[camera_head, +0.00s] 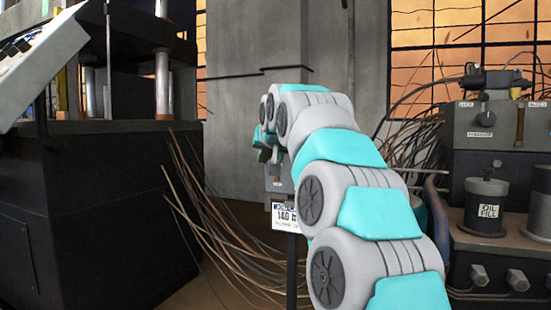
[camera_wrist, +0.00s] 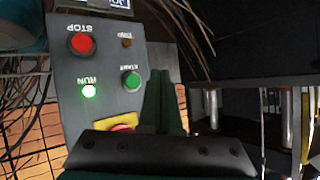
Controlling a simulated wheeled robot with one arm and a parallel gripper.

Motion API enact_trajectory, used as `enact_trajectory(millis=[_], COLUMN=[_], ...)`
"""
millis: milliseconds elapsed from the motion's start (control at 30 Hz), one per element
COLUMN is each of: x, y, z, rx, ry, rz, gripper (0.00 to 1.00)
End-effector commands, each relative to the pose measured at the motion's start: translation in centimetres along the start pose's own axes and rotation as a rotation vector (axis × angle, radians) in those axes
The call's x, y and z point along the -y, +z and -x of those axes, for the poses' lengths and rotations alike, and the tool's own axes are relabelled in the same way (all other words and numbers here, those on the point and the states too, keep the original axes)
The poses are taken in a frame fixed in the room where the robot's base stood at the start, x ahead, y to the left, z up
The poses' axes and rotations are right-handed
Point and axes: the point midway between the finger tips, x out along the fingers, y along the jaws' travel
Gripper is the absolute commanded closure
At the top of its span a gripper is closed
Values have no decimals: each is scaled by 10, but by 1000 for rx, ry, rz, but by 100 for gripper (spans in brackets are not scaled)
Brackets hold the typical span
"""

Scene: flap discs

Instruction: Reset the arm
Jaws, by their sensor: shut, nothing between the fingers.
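My arm reaches away from the body in the head view, grey and turquoise. My gripper (camera_wrist: 163,92) shows in the wrist view as dark green fingers, closed together with nothing between them. It is beside a grey control box (camera_wrist: 104,108), which appears upside down there. The box carries a red STOP button (camera_wrist: 81,44), a green START button (camera_wrist: 131,81), a lit green RUN lamp (camera_wrist: 88,91) and a dim amber TRIP lamp (camera_wrist: 127,43). A red and yellow part (camera_wrist: 124,122) is partly hidden by my gripper's body. In the head view my arm hides most of the box.
A white label plate (camera_head: 285,217) shows beside my arm. A large dark press (camera_head: 95,200) stands at left, with loose cables (camera_head: 215,235) beside it. A hydraulic unit with an OIL FILL tank (camera_head: 485,208) stands at right. A concrete pillar (camera_head: 245,110) rises behind.

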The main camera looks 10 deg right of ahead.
Motion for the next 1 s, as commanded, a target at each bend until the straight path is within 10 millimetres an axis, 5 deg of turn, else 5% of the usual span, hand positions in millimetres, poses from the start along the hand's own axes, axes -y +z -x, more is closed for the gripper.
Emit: enact_trajectory(millis=[267,433,767,1000], x=[0,-2,-21,-48], y=[2,32,171,284], z=[1,9,49,102], rx=[8,91,414,655], ry=[0,7,41,77], rz=[3,32,127,176], gripper=[100,100,100,100])
